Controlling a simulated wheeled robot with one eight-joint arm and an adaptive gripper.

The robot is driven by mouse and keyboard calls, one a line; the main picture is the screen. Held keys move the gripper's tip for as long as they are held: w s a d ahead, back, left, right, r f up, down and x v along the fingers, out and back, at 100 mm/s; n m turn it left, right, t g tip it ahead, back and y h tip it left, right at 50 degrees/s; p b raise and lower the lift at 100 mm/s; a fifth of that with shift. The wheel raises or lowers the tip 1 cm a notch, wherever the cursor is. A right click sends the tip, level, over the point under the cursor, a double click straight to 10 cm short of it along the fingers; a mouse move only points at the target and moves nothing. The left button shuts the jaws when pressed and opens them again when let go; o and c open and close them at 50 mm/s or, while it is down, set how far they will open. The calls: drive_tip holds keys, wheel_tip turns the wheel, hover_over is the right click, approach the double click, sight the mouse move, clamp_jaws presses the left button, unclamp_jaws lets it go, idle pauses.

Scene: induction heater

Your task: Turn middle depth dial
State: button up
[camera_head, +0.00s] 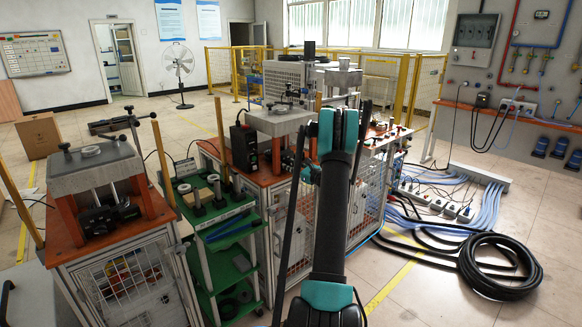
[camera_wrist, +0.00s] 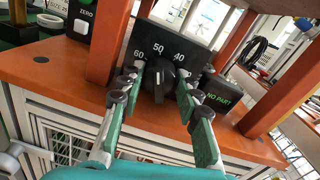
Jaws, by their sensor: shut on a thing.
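The middle depth dial (camera_wrist: 160,83) is a black knob on a dark panel (camera_wrist: 190,62) marked 60, 50 and 40, seen in the wrist view. A pale line on the knob runs roughly upright in the picture, below the 50. My gripper (camera_wrist: 159,78) has its green fingers with dark tips on either side of the knob, shut on it. The tips hide the knob's sides. In the head view the middle station (camera_head: 278,122) stands behind my arm, which hides the dial and my gripper.
A black box reading NO PART (camera_wrist: 225,97) sits right of the dial. A white ZERO button (camera_wrist: 84,14) is at upper left. Orange posts (camera_wrist: 107,45) flank the panel. A green cart (camera_head: 226,235) stands left of the station, and a black hose coil (camera_head: 498,265) lies on the floor at right.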

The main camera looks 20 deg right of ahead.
drive_tip(key=shift+n, duration=0.3)
drive_tip(key=n, duration=0.4)
drive_tip(key=shift+n, duration=2)
drive_tip(key=o, duration=1.2)
drive_tip(key=shift+c, duration=0.2)
drive_tip(key=shift+s, duration=0.1)
drive_tip(key=v, duration=0.8)
drive_tip(key=shift+r, duration=0.15)
